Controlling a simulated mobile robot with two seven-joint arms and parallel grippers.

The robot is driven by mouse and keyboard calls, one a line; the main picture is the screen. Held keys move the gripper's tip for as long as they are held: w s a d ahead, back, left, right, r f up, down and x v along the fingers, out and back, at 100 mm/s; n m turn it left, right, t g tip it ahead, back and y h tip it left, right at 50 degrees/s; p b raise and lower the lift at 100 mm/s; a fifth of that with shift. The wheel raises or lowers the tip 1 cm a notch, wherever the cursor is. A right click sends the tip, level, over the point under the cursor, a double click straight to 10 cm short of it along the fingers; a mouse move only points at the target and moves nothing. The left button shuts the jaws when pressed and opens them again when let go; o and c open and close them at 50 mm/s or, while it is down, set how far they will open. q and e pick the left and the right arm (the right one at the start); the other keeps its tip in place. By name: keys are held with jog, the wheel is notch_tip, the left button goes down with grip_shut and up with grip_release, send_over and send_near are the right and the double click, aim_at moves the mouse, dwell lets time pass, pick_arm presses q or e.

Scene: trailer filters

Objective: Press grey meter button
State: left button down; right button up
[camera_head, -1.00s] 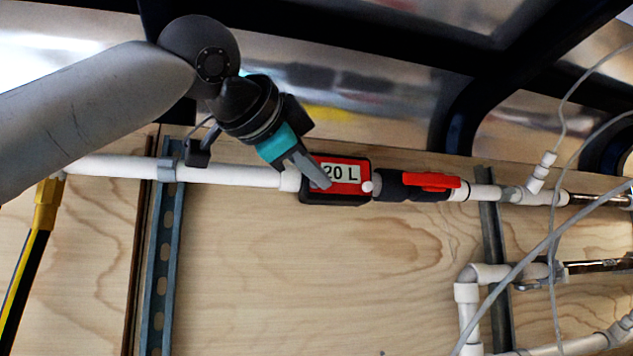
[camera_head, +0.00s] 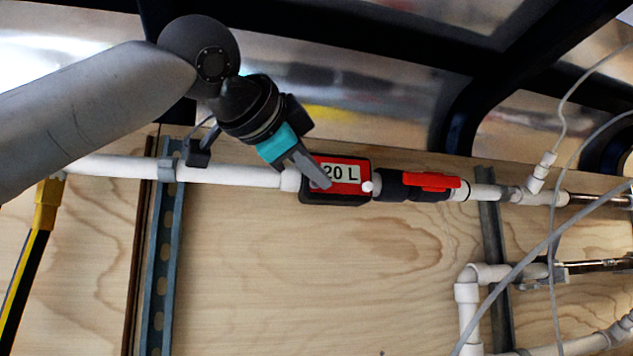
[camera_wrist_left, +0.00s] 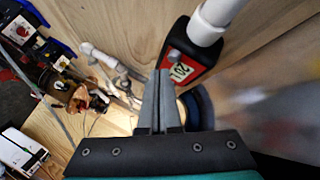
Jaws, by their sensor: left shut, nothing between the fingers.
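The meter (camera_head: 353,187) is a black box with a red face and a display reading "20 L", set in line with the white pipe. A light round button (camera_head: 367,187) sits at the right end of its face. My left gripper (camera_head: 325,184) is shut and empty, with its fingertips over the left part of the meter face, left of the button. Whether the tips touch the face cannot be told. In the left wrist view the meter (camera_wrist_left: 186,68) is beyond and right of the shut fingers (camera_wrist_left: 163,75). My right gripper is not in view.
A red-handled valve (camera_head: 430,182) is on the pipe right of the meter. The white pipe (camera_head: 235,175) runs left across a metal strut (camera_head: 160,260). More pipes (camera_head: 468,293) and grey cables (camera_head: 540,245) are at the right. The wooden panel below the meter is clear.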

pick_arm(q)
jog(key=shift+w+a+p, duration=0.15)
jog(key=shift+w+p, duration=0.3)
jog(key=shift+w+a+p, duration=0.15)
jog(key=shift+w+p, duration=0.3)
jog(key=shift+w, duration=0.05)
dwell(0.8)
dwell(0.3)
jog(key=shift+s+d+b, duration=0.3)
jog(key=shift+s, duration=0.6)
jog(key=shift+s+d+b, duration=0.25)
jog(key=shift+s, duration=0.55)
jog(key=shift+s+d+b, duration=0.2)
jog(key=shift+s+d, duration=0.05)
jog(key=shift+s, duration=0.55)
jog(key=shift+s+d+b, duration=0.25)
jog(key=shift+s, duration=0.55)
